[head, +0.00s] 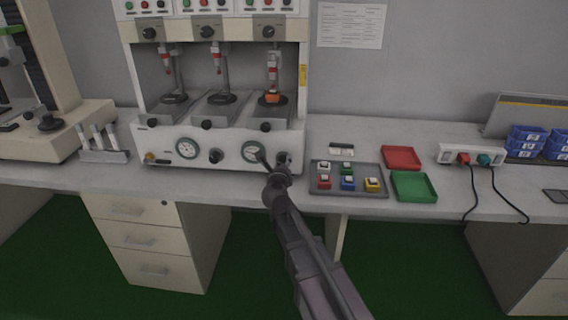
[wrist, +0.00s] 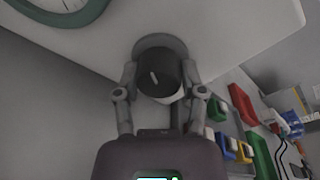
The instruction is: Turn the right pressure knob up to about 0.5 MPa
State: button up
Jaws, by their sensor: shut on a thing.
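The right pressure knob (wrist: 158,76) is black with a light mark on its face, and it sits on the white front panel of the test machine. My gripper (wrist: 161,82) has one finger on each side of the knob and is shut on it. In the head view my gripper (head: 275,172) reaches the panel's lower right and hides most of the knob. The right pressure gauge (head: 253,151) is just left of it, with a green ring; its needle is too small to read. In the wrist view only part of the gauge (wrist: 62,12) shows.
The left gauge (head: 187,148) and another black knob (head: 216,156) are further left on the panel. A grey tray (head: 347,189) of coloured blocks stands close to the right of my gripper, with a red tray (head: 401,157) and a green tray (head: 413,187) beyond.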

jog(key=m+y, duration=0.1)
jog(key=m, duration=0.5)
jog(key=shift+w+a+m, duration=0.1)
jog(key=shift+m, duration=0.2)
jog(key=m, duration=0.2)
jog(key=m+b, duration=0.1)
jog(key=m, duration=0.2)
jog(key=shift+t+y, duration=0.3)
jog(key=shift+y, duration=0.1)
jog(key=shift+m, duration=0.4)
jog(key=o, duration=1.1)
jog(key=shift+o, duration=0.2)
jog(key=shift+s+f, duration=0.1)
jog(key=shift+s, duration=0.1)
